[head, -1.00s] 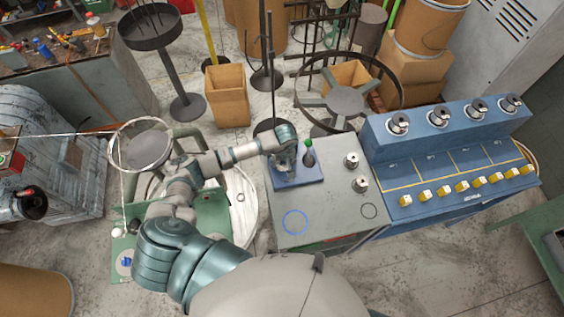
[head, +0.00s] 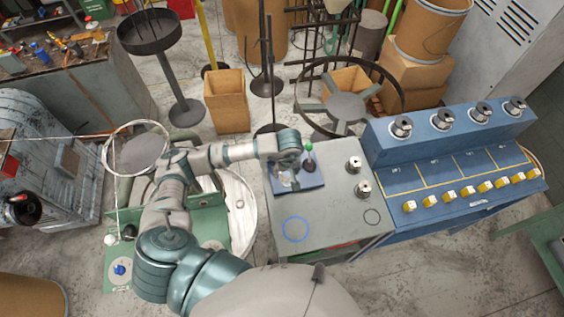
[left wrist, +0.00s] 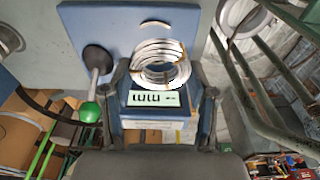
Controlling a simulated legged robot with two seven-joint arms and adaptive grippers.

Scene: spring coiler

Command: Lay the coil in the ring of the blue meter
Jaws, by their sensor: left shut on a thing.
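The blue meter (head: 312,181) is a flat blue block on the grey table, seen from above in the left wrist view (left wrist: 80,28), with a pale display at its near edge. A white arc on its top looks like part of its ring (left wrist: 155,23). The wire coil (left wrist: 160,62), silvery with brownish ties, is between the fingers of my left gripper (left wrist: 162,90), which is shut on it over the meter. In the head view my left gripper (head: 291,178) hides most of the coil. I cannot tell whether the coil touches the meter. My right gripper is not in view.
A green-knobbed lever (head: 309,147) stands close to my left gripper on the meter's right.

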